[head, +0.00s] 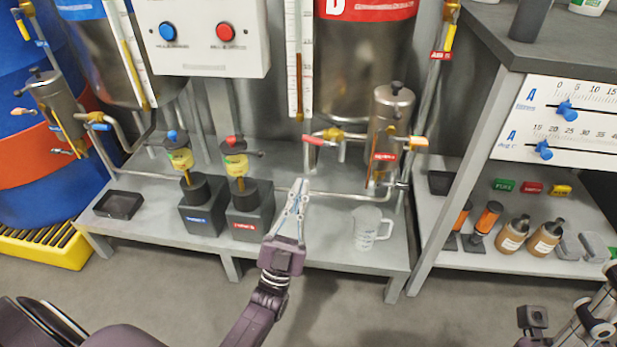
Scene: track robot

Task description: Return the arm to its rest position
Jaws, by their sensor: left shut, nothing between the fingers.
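My left arm comes in from the lower left, and its gripper (299,190) points away from me over the front of the grey bench (325,254). The gripper's fingers are together with nothing between them. Part of my right arm shows at the lower right edge. The fingertips of my right gripper cannot be made out there.
Two metal tanks stand behind the bench, with a control box (208,62) holding blue and red buttons. A black tray (119,204) lies at the bench's left end. A shelf with brown bottles (513,234) stands at right. The floor (180,280) in front is clear.

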